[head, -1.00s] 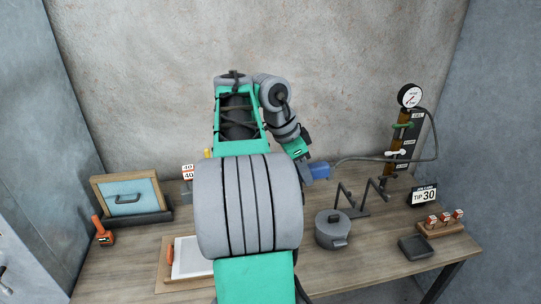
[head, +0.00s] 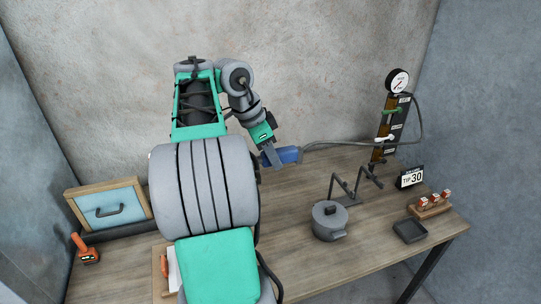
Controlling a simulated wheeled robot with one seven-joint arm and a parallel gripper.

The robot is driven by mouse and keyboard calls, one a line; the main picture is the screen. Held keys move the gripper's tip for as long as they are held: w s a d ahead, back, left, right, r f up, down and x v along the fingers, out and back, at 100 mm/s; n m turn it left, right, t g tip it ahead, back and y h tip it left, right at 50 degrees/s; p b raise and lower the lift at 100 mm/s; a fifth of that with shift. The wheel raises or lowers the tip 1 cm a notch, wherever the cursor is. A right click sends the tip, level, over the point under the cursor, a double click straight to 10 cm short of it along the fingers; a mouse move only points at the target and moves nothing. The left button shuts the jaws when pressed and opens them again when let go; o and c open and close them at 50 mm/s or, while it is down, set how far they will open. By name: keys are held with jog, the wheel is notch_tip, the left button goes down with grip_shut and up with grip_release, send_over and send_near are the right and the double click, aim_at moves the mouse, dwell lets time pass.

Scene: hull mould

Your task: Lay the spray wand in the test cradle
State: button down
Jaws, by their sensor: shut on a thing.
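The spray wand (head: 288,154) shows a blue body with a grey hose running from its right end to the gauge post. My gripper (head: 273,157) is shut on the wand's left part and holds it above the table. My arm hides part of the wand's left end. The test cradle (head: 350,194), a dark stand with two V-shaped supports, stands on the table to the right of and below the wand. Nothing lies in its supports.
A grey lidded pot (head: 328,222) stands in front of the cradle. The gauge post (head: 390,128) has green and white levers. A "TIP 30" sign (head: 410,178), a tip rack (head: 430,207) and a dark tray (head: 409,231) stand at the right. A blue framed panel (head: 108,207) is at the left.

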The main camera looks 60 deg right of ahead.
aim_at(259, 157)
jog(key=shift+f+b, duration=2.55)
jog(key=shift+f, duration=0.4)
jog(key=shift+f+b, duration=1.25)
jog(key=shift+f, duration=0.25)
jog(key=c, duration=1)
grip_release()
jog(key=shift+a, duration=0.1)
jog(key=p+v, duration=0.5)
jog(key=v, duration=0.3)
jog(key=shift+s, duration=0.15)
